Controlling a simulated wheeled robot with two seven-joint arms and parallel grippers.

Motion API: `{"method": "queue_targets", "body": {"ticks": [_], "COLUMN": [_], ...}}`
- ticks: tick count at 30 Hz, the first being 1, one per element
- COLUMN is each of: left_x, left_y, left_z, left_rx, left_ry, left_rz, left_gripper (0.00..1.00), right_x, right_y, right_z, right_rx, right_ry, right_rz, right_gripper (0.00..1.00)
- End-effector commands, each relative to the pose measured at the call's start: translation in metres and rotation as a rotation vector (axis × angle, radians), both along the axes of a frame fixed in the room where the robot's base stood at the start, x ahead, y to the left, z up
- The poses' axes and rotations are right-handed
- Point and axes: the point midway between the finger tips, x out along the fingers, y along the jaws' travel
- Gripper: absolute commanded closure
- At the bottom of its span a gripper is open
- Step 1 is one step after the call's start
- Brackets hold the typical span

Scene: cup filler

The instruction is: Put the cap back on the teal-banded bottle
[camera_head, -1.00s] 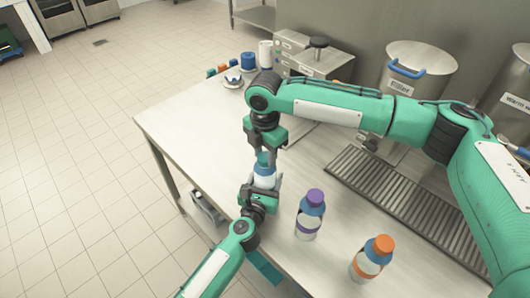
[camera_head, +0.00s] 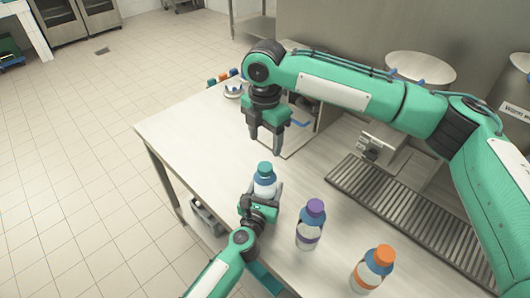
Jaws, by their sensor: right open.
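The teal-banded bottle (camera_head: 264,184) stands upright near the table's front left edge, white below a blue shoulder. A teal cap (camera_head: 265,168) sits on its top and looks straight; how tight it is cannot be seen. My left gripper (camera_head: 262,196) is shut on the bottle from the front, hiding its lower part and its band. My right gripper (camera_head: 265,150) is open and empty, pointing down above and behind the cap, apart from it.
A purple-capped bottle (camera_head: 310,224) and an orange-capped bottle (camera_head: 372,268) stand to the right on the table (camera_head: 190,148). A slatted drain grate (camera_head: 405,203) lies behind them. Small coloured items and a white dish (camera_head: 233,91) are at the back left.

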Motion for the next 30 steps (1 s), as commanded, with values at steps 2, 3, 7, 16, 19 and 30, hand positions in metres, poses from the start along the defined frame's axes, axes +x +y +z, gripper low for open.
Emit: {"method": "queue_targets", "body": {"ticks": [2,3,7,16,19,30], "left_x": [0.000,0.000,0.000,0.000,0.000,-0.001], "left_y": [0.000,0.000,0.000,0.000,0.000,0.000], "left_z": [-0.001,-0.001,-0.001,0.000,0.000,0.000], "left_rx": [0.000,0.000,0.000,0.000,0.000,0.000], "left_ry": [0.001,0.001,0.001,0.001,0.001,0.001], "left_rz": [0.000,0.000,0.000,0.000,0.000,0.000], "left_gripper": [1.00,1.00,1.00,1.00,0.24,0.14], "right_x": [0.000,0.000,0.000,0.000,0.000,0.000], "right_y": [0.000,0.000,0.000,0.000,0.000,0.000], "right_z": [0.013,0.018,0.028,0.030,0.030,0.030], "right_rx": [0.001,0.000,0.000,-0.001,0.000,0.001], "right_ry": [-0.001,0.000,0.000,0.001,0.000,0.001], "right_rz": [0.000,0.000,0.000,0.000,0.000,0.000], "right_gripper": [0.38,0.38,0.38,0.38,0.38,0.38]}}
